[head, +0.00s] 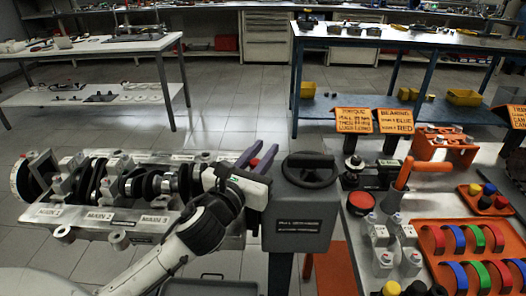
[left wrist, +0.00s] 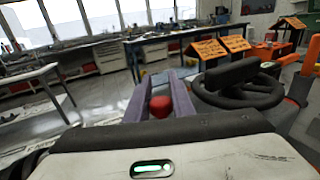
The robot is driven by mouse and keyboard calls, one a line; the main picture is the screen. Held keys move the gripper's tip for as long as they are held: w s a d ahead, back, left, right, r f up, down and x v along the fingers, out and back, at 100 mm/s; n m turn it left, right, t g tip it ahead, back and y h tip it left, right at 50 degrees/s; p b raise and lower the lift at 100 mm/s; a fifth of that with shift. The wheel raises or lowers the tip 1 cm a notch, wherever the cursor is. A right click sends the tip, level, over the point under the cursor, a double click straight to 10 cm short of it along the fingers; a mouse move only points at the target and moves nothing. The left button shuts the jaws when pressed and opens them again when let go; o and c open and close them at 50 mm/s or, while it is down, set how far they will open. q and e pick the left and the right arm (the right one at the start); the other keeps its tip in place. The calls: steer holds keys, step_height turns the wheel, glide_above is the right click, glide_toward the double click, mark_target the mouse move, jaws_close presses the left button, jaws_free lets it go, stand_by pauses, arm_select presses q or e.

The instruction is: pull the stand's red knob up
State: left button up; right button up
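The stand is a grey post with a dark box (head: 297,215), a label plate and a black handwheel (head: 310,168) on top. The red knob (left wrist: 160,106) sits to the left of the handwheel and shows between my left gripper's two purple fingers. In the head view only a sliver of the knob (head: 254,162) shows; the gripper hides the rest. My left gripper (head: 257,155) reaches in beside the box. Its fingers lie along both sides of the knob, with no clear gap seen, and look shut on it. My right gripper is in neither view.
An engine block with a crankshaft (head: 140,185) lies left of the stand, close to my left arm. The handwheel (left wrist: 238,88) is close on the gripper's right. The right-hand table carries an orange tray (head: 470,250) of coloured bearing shells, an orange-handled tool and signs.

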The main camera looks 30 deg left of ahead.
arm_select(q)
jaws_close()
steer(key=shift+r, duration=0.1)
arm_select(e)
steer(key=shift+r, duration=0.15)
arm_select(q)
step_height(320, 180, up, 2)
steer(key=p, duration=0.3)
steer(key=shift+r+p, duration=0.35)
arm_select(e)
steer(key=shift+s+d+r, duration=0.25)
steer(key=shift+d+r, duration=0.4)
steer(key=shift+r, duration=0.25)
arm_select(q)
steer(key=o, duration=0.9)
jaws_free()
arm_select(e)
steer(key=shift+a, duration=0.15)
arm_select(q)
steer(key=shift+f, duration=0.1)
